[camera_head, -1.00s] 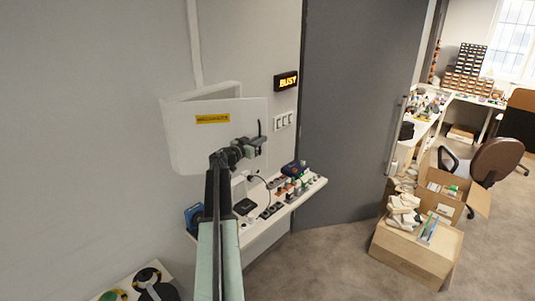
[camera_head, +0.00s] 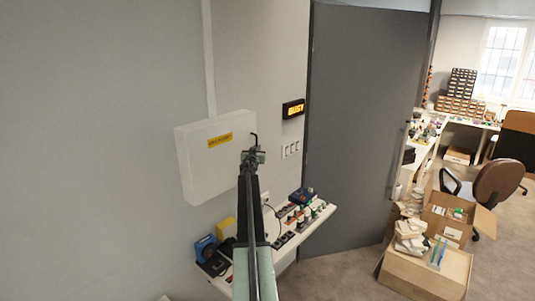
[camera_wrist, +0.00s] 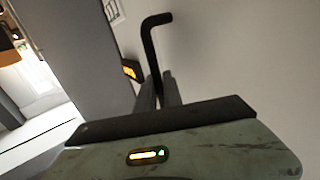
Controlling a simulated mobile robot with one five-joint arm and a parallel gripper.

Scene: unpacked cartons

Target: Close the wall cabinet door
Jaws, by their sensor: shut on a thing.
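The white wall cabinet (camera_head: 205,170) hangs on the grey wall left of centre. Its door, with a yellow label (camera_head: 220,140), appears shut against the box, with no gap visible. My gripper (camera_head: 254,155) is by the door's right edge; I cannot tell whether it touches the door. It is shut on a thin black L-shaped rod (camera_head: 253,138), whose bent end sticks up past the fingers. In the wrist view the rod (camera_wrist: 154,50) rises from between my gripper's fingers (camera_wrist: 160,92). The cabinet is not clearly visible in that view.
A narrow shelf (camera_head: 318,222) with several small items runs below the cabinet. A lit sign (camera_head: 293,108) and switches (camera_head: 291,149) are on the wall to the right. A grey door (camera_head: 360,120) stands further right, with cartons (camera_head: 425,270) on the floor beyond.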

